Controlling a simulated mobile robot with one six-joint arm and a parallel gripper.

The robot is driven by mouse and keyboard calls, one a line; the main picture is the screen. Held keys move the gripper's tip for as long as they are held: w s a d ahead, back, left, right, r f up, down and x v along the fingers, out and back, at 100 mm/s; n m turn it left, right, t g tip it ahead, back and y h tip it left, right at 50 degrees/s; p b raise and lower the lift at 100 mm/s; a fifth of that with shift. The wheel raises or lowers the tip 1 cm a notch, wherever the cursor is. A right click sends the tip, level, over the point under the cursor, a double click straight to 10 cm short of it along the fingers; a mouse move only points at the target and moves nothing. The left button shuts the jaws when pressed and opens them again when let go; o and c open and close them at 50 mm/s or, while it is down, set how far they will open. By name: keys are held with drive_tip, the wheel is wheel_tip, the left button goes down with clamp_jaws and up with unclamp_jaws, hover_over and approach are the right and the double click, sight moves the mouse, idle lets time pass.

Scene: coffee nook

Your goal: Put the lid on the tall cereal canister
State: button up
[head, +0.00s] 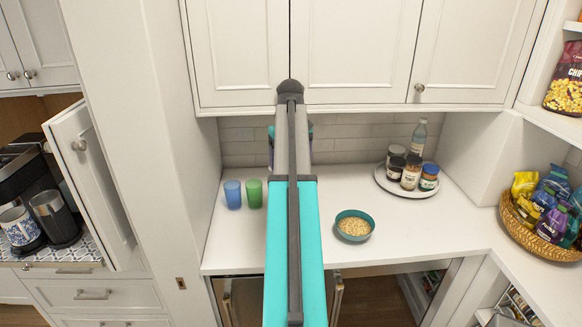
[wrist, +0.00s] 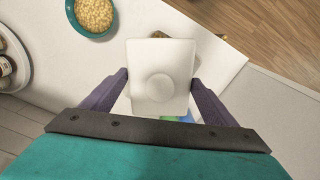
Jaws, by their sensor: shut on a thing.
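In the wrist view, my gripper (wrist: 159,82) is shut on a pale, square lid (wrist: 160,62) with a round knob in its middle. One dark finger presses each side of it. A small brownish patch (wrist: 184,44) shows past the lid's far edge; I cannot tell if it belongs to the tall cereal canister. No canister can be made out clearly in either view. In the head view, my arm covers the middle of the counter and hides the lid and most of the gripper.
On the white counter (head: 429,225), a teal bowl of cereal (head: 354,226) stands right of my arm. A blue cup (head: 232,194) and a green cup (head: 254,194) stand left. A round tray (head: 383,181) with jars and a bottle is behind. A snack basket (head: 524,224) is far right.

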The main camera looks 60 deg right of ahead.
drive_tip(key=m, duration=1.7)
drive_tip(key=shift+a, duration=0.15)
drive_tip(key=o, duration=1)
drive_tip(key=shift+o, duration=0.2)
drive_tip(key=shift+w, duration=0.1)
drive_tip(key=shift+r, duration=3.45)
clamp_jaws()
